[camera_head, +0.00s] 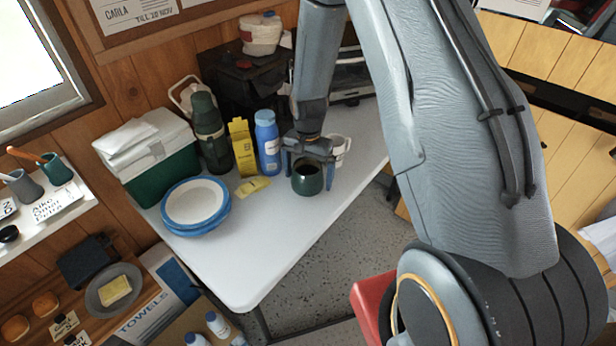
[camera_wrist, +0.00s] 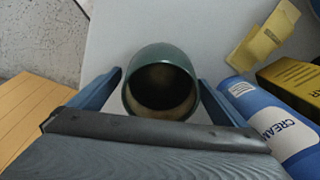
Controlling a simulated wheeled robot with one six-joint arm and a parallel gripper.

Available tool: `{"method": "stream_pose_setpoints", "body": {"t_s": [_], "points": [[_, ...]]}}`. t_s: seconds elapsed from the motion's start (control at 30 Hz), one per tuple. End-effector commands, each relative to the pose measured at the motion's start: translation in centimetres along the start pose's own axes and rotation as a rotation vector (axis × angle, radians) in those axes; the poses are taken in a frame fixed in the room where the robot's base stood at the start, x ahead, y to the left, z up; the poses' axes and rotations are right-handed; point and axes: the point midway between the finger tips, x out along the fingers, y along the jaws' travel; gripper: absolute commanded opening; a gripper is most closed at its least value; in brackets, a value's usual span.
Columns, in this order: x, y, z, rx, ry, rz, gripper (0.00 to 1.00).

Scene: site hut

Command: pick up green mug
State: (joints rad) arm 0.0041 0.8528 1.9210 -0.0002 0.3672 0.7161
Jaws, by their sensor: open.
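The green mug (camera_head: 307,182) stands upright on the white table (camera_head: 262,240), near its right side. In the wrist view the mug (camera_wrist: 160,82) is seen from above, with its dark, empty-looking inside towards me. My gripper (camera_head: 309,170) is over the mug with its blue fingers apart. The mug's handle is not visible.
A blue creamer bottle (camera_head: 267,143) and a yellow box (camera_head: 242,148) stand close behind the mug, left. A white mug (camera_head: 340,150) is behind it, right. Blue-rimmed plates (camera_head: 196,204), a dark green flask (camera_head: 210,135) and a cooler (camera_head: 150,160) are further left. The table's front is clear.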

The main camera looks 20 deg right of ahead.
Motion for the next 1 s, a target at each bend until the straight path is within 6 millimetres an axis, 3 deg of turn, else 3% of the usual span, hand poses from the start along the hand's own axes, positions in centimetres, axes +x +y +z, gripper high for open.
{"method": "stream_pose_setpoints", "body": {"t_s": [0.07,0.37,0.73,1.0], "points": [[0.0,0.0,0.0,0.0,0.0,0.0,0.97],[0.0,0.0,0.0,0.0,0.0,0.0,0.46],[-0.5,0.0,-0.1,0.0,0.001,-0.001,0.45],[-3.4,-0.1,-0.2,0.0,0.003,-0.003,0.45]]}}
